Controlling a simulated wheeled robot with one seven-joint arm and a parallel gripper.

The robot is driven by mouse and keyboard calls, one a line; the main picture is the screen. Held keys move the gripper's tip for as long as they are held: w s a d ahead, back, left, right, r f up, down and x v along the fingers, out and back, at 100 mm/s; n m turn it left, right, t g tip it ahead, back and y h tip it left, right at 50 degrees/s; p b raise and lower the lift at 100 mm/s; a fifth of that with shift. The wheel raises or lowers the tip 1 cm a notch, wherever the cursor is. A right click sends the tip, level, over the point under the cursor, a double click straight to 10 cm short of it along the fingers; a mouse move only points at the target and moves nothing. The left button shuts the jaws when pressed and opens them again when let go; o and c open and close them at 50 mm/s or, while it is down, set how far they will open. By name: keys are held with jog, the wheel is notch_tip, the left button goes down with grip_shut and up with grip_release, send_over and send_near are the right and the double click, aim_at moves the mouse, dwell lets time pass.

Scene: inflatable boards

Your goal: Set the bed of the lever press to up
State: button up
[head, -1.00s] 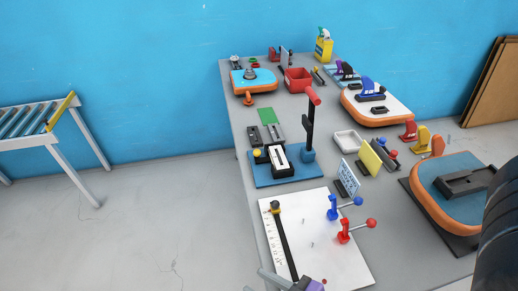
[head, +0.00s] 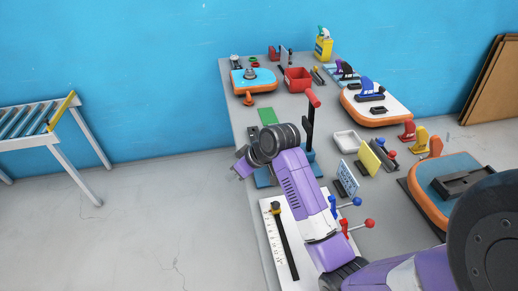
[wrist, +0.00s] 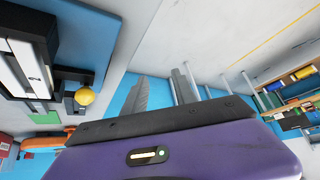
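The lever press has a blue base (head: 264,177), an upright black lever (head: 310,125) and a red handle (head: 314,97). My arm hides most of its base and its bed in the head view. In the wrist view the press's black and white block (wrist: 30,60) is at the upper left on the blue base (wrist: 88,28), with a yellow knob (wrist: 85,96) beside it. I cannot tell the bed's height. My gripper (head: 240,168) is at the left side of the press. Its two fingers (wrist: 163,85) are apart with nothing between them, to the right of the knob.
A white board (head: 272,235) with a black ruler-like bar, blue and red levers (head: 346,228) lies in front. A white tray (head: 348,141) and a yellow panel (head: 369,160) stand to the right. Open floor (head: 160,220) lies left of the table.

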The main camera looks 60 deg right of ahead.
jog(key=s+d+r+g, duration=0.1)
jog(key=s+d+r, duration=0.1)
jog(key=d+r, duration=0.3)
jog(key=s+d+r+g, duration=0.1)
jog(key=s+d+r, duration=0.15)
jog(key=d, duration=0.35)
jog(key=shift+n+g, duration=0.3)
jog(key=shift+n, duration=0.1)
jog(key=x, duration=0.4)
jog(key=p+x, duration=0.1)
jog(key=x, duration=0.2)
jog(key=shift+w+d+f, duration=0.1)
jog(key=shift+d+f, duration=0.15)
jog(key=shift+f, duration=0.1)
jog(key=shift+c, duration=0.4)
grip_shut()
